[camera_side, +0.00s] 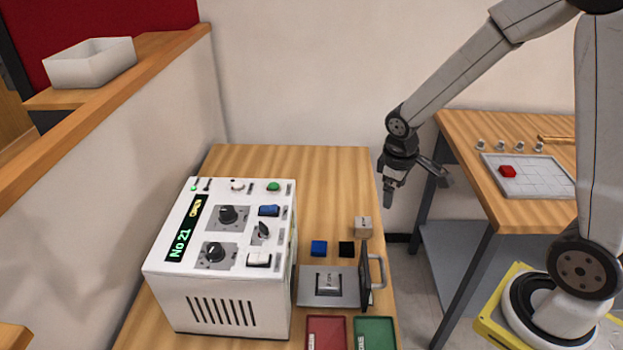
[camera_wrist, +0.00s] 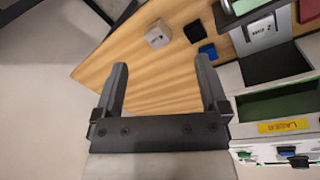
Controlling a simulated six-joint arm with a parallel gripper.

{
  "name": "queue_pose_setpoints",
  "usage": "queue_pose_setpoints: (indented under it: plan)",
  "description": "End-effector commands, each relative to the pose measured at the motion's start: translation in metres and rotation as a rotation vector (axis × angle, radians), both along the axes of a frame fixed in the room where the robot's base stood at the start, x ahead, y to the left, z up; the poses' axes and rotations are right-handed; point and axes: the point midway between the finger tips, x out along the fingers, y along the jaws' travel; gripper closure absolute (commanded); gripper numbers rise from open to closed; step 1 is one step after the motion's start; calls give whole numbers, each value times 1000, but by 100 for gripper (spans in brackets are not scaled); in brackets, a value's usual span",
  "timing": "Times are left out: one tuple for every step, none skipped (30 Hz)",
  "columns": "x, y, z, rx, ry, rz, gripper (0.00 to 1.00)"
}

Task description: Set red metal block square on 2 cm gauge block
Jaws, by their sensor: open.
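The red metal block (camera_side: 508,171) lies on the left part of a grid-marked tray (camera_side: 545,185) on the right-hand table. A grey block with small markings (camera_side: 328,283) sits on the metal plate beside the white machine, and it also shows in the wrist view (camera_wrist: 261,28). It may be the 2 cm gauge block, but I cannot read its label. My gripper (camera_side: 388,203) is above the right edge of the wooden table, left of and apart from the red block. In the wrist view its two fingers (camera_wrist: 162,64) are spread with nothing between them.
A pale cube (camera_side: 363,226), a blue block (camera_side: 319,248) and a black block (camera_side: 346,249) lie near the plate. An upright dark panel with a handle (camera_side: 375,275) stands at the plate's right. Red (camera_side: 326,333) and green (camera_side: 374,333) trays are in front. A gap separates the tables.

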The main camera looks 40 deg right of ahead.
Motion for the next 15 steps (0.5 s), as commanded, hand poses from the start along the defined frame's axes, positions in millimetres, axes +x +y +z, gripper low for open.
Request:
queue_pose_setpoints:
  plan:
    - [-10,16,4,27,-34,-26,7]
    - [-15,24,5,44,-54,-44,7]
    - [-21,33,7,67,-78,-71,7]
    - [-26,40,8,81,-94,-88,7]
    - [-31,46,9,96,-111,-107,7]
    - [-37,53,10,115,-129,-128,7]
    - [-41,58,10,127,-140,-144,7]
    - [-45,62,11,138,-151,-159,7]
    - [-50,66,11,150,-163,-175,7]
    - [-53,69,12,158,-170,-186,7]
    - [-55,71,12,165,-177,-195,7]
    - [-57,73,12,172,-185,-206,7]
    - [-59,75,12,176,-188,-211,7]
    - [-60,75,12,179,-191,-215,7]
    - [-61,76,12,182,-193,-220,7]
